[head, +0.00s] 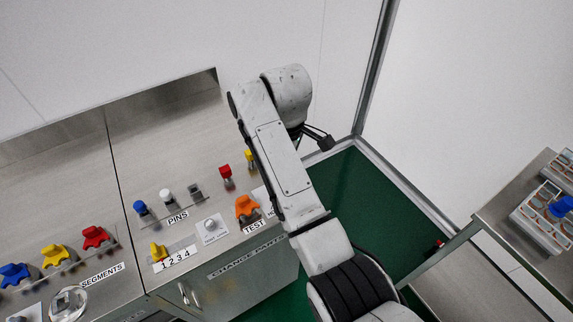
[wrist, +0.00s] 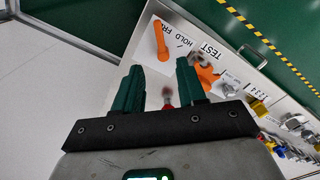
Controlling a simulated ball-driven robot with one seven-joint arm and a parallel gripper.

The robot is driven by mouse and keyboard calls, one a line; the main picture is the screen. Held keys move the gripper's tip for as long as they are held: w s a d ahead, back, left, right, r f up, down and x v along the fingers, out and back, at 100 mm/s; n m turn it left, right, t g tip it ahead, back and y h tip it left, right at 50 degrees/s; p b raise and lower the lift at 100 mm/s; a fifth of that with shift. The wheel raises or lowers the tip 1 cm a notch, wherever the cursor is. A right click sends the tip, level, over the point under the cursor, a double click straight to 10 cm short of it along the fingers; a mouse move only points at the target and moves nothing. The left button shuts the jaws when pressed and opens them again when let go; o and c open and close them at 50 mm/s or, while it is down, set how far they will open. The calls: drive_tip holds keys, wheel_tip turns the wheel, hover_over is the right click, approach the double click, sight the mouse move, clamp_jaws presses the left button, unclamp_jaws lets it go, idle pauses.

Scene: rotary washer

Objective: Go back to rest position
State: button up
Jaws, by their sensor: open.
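My gripper (wrist: 159,68) shows in the wrist view with its two green fingers apart and nothing held between them. Beyond the gap, a red knob (wrist: 167,93) stands on the steel bench. An orange handle (wrist: 172,39) lies by the HOLD label, and an orange knob (wrist: 206,76) sits by the TEST label. In the head view my arm reaches up over the right end of the bench, and the fingers cannot be made out clearly. The orange knob (head: 247,208) is left of my arm there, and the red knob (head: 226,177) is behind it.
The steel bench (head: 150,130) carries blue, white and grey pins, a yellow knob (head: 158,251) and several coloured segments at left. A side table (head: 487,216) at right holds a tray (head: 543,231) with a blue part. Green floor (head: 365,200) lies between, bounded by a metal frame post.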

drive_tip(key=s+d+f+m+b, duration=0.1)
drive_tip(key=s+d+f+m, duration=0.7)
drive_tip(key=s+d+f, duration=0.85)
drive_tip(key=s+d+m, duration=0.4)
drive_tip(key=s+d, duration=0.2)
drive_tip(key=s, duration=0.4)
drive_tip(key=s+d+r+m+t, duration=0.1)
drive_tip(key=s+d+m, duration=0.2)
drive_tip(key=s+d, duration=0.4)
drive_tip(key=s, duration=0.3)
drive_tip(key=shift+s+r+m+b, duration=0.25)
drive_tip(key=shift+m+b, duration=0.15)
